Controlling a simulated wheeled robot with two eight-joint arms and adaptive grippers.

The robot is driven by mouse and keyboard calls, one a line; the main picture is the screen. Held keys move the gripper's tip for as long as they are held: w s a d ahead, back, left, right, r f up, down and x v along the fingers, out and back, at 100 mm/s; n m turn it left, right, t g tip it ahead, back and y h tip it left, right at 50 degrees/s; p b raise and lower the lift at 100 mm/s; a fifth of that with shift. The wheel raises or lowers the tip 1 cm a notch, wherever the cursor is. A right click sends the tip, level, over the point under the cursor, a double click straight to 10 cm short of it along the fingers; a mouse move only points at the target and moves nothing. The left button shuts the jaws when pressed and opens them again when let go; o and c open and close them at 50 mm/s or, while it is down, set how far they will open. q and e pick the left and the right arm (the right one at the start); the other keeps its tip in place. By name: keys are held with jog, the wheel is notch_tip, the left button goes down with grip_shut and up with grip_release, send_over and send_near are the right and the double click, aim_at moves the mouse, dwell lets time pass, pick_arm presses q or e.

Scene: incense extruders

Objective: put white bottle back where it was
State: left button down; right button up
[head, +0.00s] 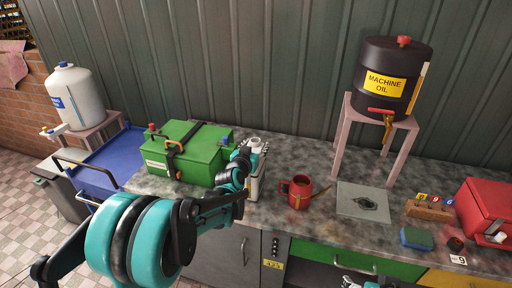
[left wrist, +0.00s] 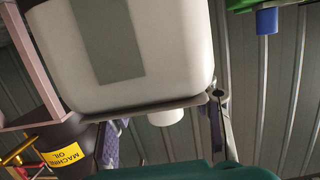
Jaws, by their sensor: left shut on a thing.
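My left gripper (head: 246,158) is shut on the white bottle (head: 258,185), at its upper part, next to the green box's right side. The arm hides part of the bottle, which looks about upright near the counter's front edge. I cannot tell whether its base touches the counter. In the left wrist view the bottle (left wrist: 185,45) is large, with a grey label and a white cap, between the fingers (left wrist: 165,112). Part of my right gripper (head: 362,284) shows at the bottom edge; its jaws are unclear.
A green box (head: 188,160) stands left of the bottle, a red mug (head: 299,190) to its right. Further right are a grey plate (head: 350,197), a sponge (head: 416,238) and a red box (head: 484,212). An oil drum (head: 378,95) stands on a pink stand (head: 340,150).

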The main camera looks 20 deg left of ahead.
pick_arm(q)
jog(key=c, duration=0.7)
grip_release()
jog(key=shift+f, duration=0.1)
jog(key=shift+s+r, duration=0.25)
jog(key=shift+s, duration=0.1)
jog(key=s+d+g+h+p, duration=0.1)
jog(key=s+d+g+p, duration=0.1)
jog(key=s, duration=1)
jog(key=s+d+g+p, duration=0.1)
jog(key=s+d+g, duration=0.2)
jog(key=s, duration=0.9)
jog(key=s+f+g, duration=0.1)
jog(key=s, duration=0.3)
jog(key=s+a+f+g+y, duration=0.1)
jog(key=s, duration=0.4)
jog(key=s+a+f+g, duration=0.1)
jog(key=s+f, duration=0.1)
jog(key=s, duration=0.3)
jog(key=shift+s+a+f+n+g+y, duration=0.1)
jog(key=shift+a+n+g+y, duration=0.1)
jog(key=shift+n+g+y, duration=0.1)
